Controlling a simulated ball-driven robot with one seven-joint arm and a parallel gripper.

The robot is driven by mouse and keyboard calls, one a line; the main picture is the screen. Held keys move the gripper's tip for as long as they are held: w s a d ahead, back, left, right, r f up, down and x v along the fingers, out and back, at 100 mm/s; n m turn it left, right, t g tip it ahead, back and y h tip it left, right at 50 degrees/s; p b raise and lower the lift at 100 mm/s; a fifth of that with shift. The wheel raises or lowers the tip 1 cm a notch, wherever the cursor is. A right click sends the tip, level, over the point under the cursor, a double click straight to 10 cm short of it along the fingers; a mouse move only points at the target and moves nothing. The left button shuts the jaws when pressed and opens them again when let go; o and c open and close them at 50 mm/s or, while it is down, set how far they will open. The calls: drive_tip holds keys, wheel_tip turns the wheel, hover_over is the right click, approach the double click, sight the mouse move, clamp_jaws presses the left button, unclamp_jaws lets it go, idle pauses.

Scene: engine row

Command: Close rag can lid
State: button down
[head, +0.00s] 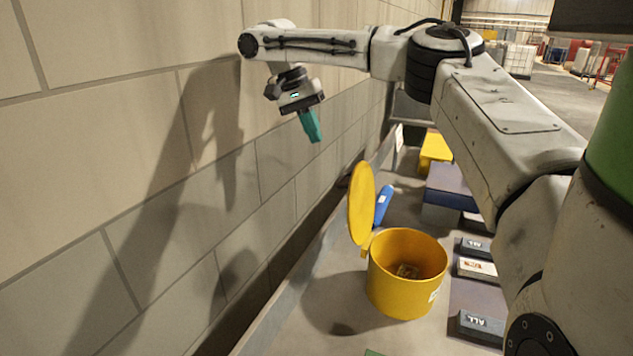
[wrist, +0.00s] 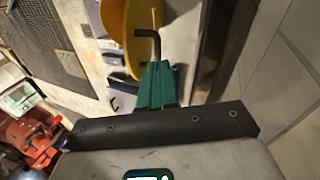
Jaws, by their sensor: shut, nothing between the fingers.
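The yellow rag can (head: 403,290) stands upright on the grey surface, with some contents showing inside its open mouth. Its round yellow lid (head: 361,204) is raised nearly upright at the can's left side, by the wall. My gripper (head: 312,127) has teal fingers, shut and empty, pointing down. It hangs in the air above and left of the lid, apart from it in the head view. In the wrist view my gripper's fingers (wrist: 157,72) point toward a yellow curved part (wrist: 122,38), either lid or can; I cannot tell which. A dark bent rod (wrist: 148,36) shows in front of it.
A pale block wall (head: 130,150) runs along the left. Behind the can lie a blue object (head: 383,205), a blue box (head: 452,190) and a yellow box (head: 434,150). Dark labelled blocks (head: 480,325) line the right. A red object (wrist: 30,138) shows in the wrist view.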

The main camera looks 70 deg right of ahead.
drive_tip(key=w+x, duration=0.1)
drive_tip(key=x, duration=1)
drive_tip(key=shift+w+f+p, duration=0.15)
drive_tip(key=shift+f+p, duration=0.1)
drive_tip(key=shift+p, duration=0.15)
